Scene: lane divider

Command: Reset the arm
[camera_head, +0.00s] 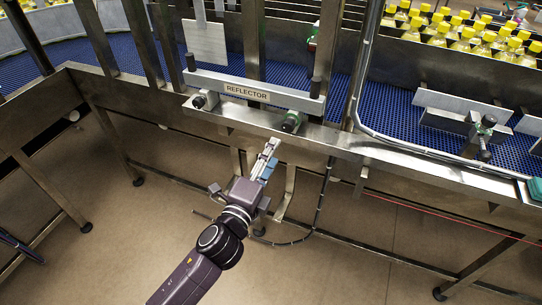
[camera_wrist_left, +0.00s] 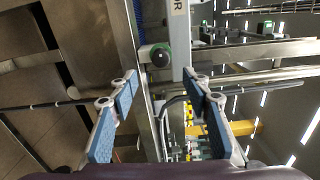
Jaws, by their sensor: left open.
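My left gripper (camera_head: 268,155) reaches up from the bottom of the head view and sits in front of the conveyor's side rail, just below the right-hand green-and-grey knob (camera_head: 292,121). In the left wrist view the left gripper (camera_wrist_left: 168,85) has its two blue-padded fingers spread apart, with nothing between them. The knob (camera_wrist_left: 158,55) shows there beyond the fingertips, apart from them. My right gripper is in neither view.
A bar labelled REFLECTOR (camera_head: 250,92) is mounted along the metal rail (camera_head: 340,146). Behind it runs a blue conveyor belt (camera_head: 390,112). Yellow-capped bottles (camera_head: 465,38) stand in lanes at the upper right. A dark cable hangs below the rail. The floor (camera_head: 110,245) in front is clear.

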